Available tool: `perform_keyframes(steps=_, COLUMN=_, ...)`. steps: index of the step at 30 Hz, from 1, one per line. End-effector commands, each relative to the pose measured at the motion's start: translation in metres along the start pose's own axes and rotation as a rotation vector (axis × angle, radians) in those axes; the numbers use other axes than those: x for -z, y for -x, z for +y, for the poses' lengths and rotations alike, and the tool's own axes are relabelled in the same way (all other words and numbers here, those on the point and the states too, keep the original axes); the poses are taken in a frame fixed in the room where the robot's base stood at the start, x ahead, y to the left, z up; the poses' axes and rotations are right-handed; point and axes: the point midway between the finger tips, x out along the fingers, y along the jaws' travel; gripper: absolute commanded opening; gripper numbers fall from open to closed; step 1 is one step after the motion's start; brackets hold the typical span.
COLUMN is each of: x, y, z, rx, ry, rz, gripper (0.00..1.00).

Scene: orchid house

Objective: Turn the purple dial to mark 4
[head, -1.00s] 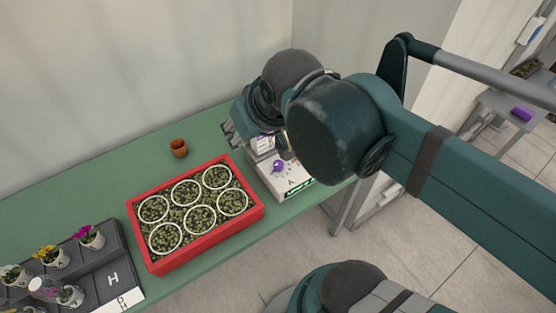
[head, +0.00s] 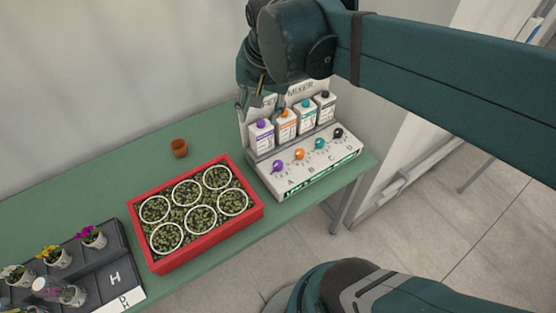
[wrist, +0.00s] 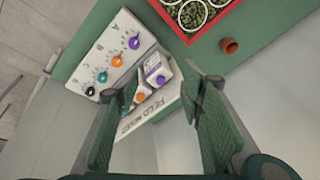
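The purple dial (head: 278,166) is the leftmost of several dials on the sloped face of a white dosing panel (head: 282,187), above the letter A. It also shows in the wrist view (wrist: 134,43). Its marks are too small to read, so I cannot tell which one it points to. My gripper (head: 257,103) hangs above the panel's back left, near the bottle with the purple cap (head: 262,134), apart from the dial. In the wrist view my gripper (wrist: 155,88) has its fingers wide apart, with nothing held between them.
Orange (head: 299,154), teal (head: 320,144) and black (head: 338,133) dials sit right of the purple one. Several capped bottles stand behind them. A red tray (head: 208,238) of seedling pots, a small terracotta pot (head: 179,148) and a dark flower tray (head: 92,279) share the green table (head: 78,198).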

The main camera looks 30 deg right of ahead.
Motion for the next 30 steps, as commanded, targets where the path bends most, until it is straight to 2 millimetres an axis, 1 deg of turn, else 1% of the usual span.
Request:
perform_keyframes(steps=1, x=0.007, y=0.000, z=0.001, rx=-0.015, ry=-0.049, rz=-0.014, gripper=0.39)
perform_keyframes(steps=6, x=0.025, y=-0.004, z=0.007, rx=-0.069, ry=-0.226, rz=-0.059, gripper=0.39)
perform_keyframes(steps=18, x=0.063, y=-0.016, z=0.025, rx=-0.206, ry=-0.613, rz=-0.138, gripper=0.39)
perform_keyframes(steps=26, x=0.080, y=-0.022, z=0.034, rx=-0.274, ry=-0.780, rz=-0.163, gripper=0.39)
perform_keyframes(steps=30, x=0.072, y=-0.046, z=0.038, rx=-0.275, ry=-0.781, rz=-0.163, gripper=0.39)
